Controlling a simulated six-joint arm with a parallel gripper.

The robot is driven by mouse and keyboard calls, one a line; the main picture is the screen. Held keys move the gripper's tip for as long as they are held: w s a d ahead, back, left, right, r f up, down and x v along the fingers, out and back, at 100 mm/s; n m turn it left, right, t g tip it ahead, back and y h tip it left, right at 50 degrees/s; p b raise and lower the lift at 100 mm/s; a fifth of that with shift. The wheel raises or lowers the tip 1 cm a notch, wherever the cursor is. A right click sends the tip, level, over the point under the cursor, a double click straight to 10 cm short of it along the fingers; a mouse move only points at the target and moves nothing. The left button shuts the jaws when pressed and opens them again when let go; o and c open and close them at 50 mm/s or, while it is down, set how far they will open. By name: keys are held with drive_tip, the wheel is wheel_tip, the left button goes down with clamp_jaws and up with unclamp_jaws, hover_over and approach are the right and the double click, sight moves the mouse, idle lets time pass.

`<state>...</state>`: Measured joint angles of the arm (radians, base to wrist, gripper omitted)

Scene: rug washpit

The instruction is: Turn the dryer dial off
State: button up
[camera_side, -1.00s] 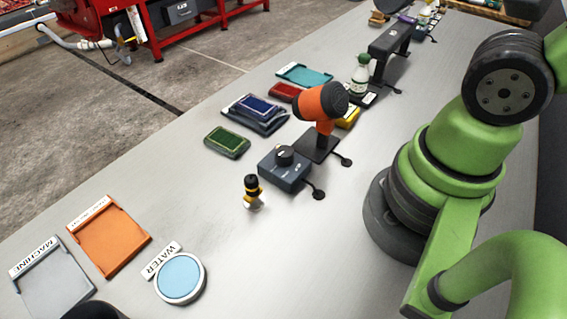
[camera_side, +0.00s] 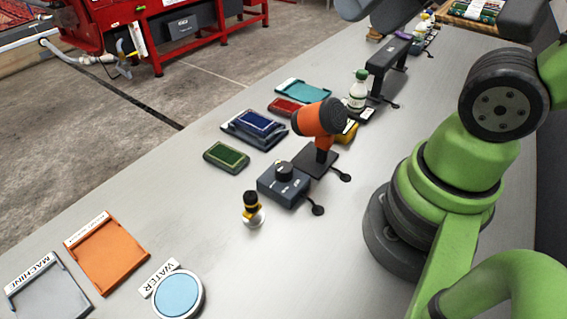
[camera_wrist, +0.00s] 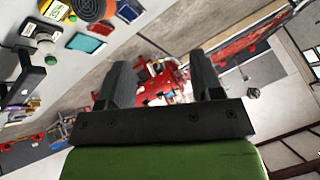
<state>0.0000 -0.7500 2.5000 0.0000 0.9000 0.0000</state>
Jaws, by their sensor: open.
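The dryer is an orange and black hair-dryer shape (camera_side: 318,120) on a dark stand in the middle of the table in the side view. In front of it sits a dark blue-grey box (camera_side: 284,187) with a black round dial (camera_side: 284,172) on top. Which setting the dial points to is too small to tell. My gripper (camera_wrist: 160,62) is open and empty in the wrist view, with two dark fingers apart, away from the dial. The dial is not recognisable in the wrist view. Dark parts of my arm show at the top of the side view.
An orange tray (camera_side: 108,258) and a round blue water dish (camera_side: 178,295) are at lower left. A white bottle (camera_side: 357,92) and dark stand (camera_side: 388,62) are beyond the dryer.

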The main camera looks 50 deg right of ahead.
drive_tip(key=shift+w, duration=0.1)
drive_tip(key=m+g+h, duration=0.2)
drive_tip(key=m+g, duration=0.5)
hover_over(284, 167)
wheel_tip(284, 167, down, 18)
drive_tip(key=r, duration=0.1)
wheel_tip(284, 167, down, 11)
drive_tip(key=shift+r, duration=0.15)
drive_tip(key=c, duration=0.9)
